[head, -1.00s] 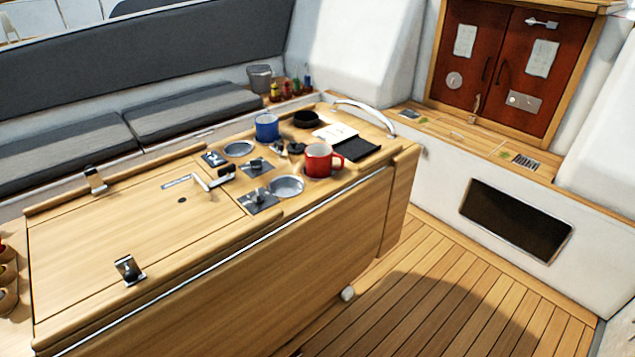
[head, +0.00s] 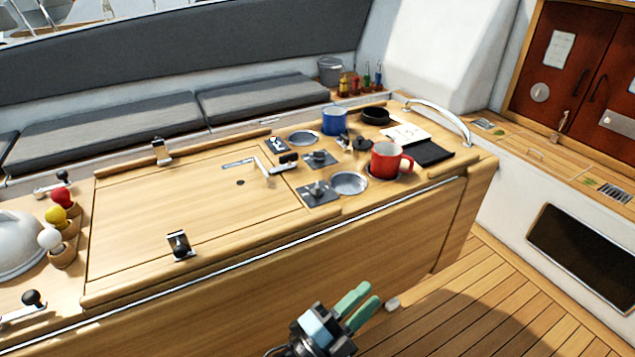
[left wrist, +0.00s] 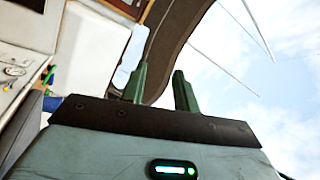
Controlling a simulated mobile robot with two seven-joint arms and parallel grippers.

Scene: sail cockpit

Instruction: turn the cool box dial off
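The rear knob (head: 320,157) is near the blue mug and the front knob (head: 317,190) is beside a round metal recess. I cannot tell from these frames which one is the cool box dial, and their markings are too small to read. My left gripper (head: 368,296) is low in front of the table's side, well apart from both knobs. Its green fingers also show in the left wrist view (left wrist: 161,82), spread with an empty gap. My right gripper is not in view.
A red mug (head: 386,160), blue mug (head: 335,121), black dish (head: 375,115) and dark pad (head: 428,152) stand near the knobs. A folding crank handle (head: 268,170) lies left of them. A metal rail (head: 440,117) curves over the table's far end.

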